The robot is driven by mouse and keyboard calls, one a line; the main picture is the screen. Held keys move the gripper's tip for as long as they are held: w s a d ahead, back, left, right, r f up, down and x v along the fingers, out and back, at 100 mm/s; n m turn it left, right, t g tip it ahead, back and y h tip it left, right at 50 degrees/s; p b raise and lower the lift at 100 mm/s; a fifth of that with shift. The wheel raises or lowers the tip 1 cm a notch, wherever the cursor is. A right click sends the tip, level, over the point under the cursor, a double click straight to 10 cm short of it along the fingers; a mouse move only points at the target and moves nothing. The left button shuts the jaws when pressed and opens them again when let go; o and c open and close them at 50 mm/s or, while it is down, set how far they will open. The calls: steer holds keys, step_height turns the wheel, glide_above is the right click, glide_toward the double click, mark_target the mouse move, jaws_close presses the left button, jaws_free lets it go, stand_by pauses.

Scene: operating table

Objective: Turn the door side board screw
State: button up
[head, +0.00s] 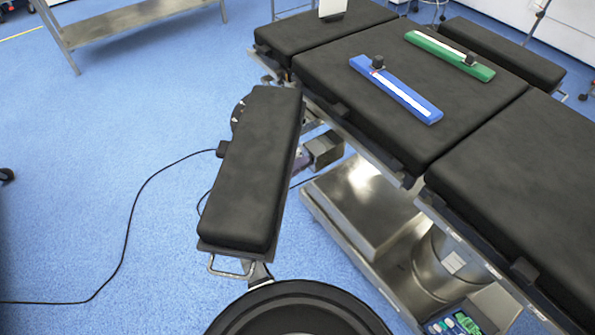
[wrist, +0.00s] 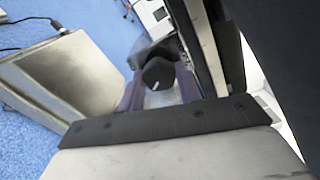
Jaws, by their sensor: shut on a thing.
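In the wrist view, a dark rounded knob with a small white mark, the side board screw (wrist: 157,74), sits between the two purple-grey fingers of my gripper (wrist: 158,88). The fingers are closed on it from both sides. Its stem and mount are hidden. In the head view, the black padded side board (head: 250,170) sticks out from the near left side of the operating table (head: 395,85). The screw cannot be made out there. A small purple-grey part shows beside the board's right edge, mostly hidden by the board.
A blue bar (head: 410,98) and a green bar (head: 435,48) lie on the table pads. The steel table base (head: 360,205) stands below. A black cable (head: 140,205) runs over the blue floor at left. The floor left of the board is largely clear.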

steer(key=shift+f+m+b, duration=0.15)
steer(key=shift+m+b, duration=1)
steer(key=shift+m, duration=0.45)
steer(key=o, duration=1)
steer(key=shift+a, duration=0.15)
steer(key=v, duration=1.3)
steer(key=shift+s+a, duration=0.2)
steer(key=shift+s, duration=0.05)
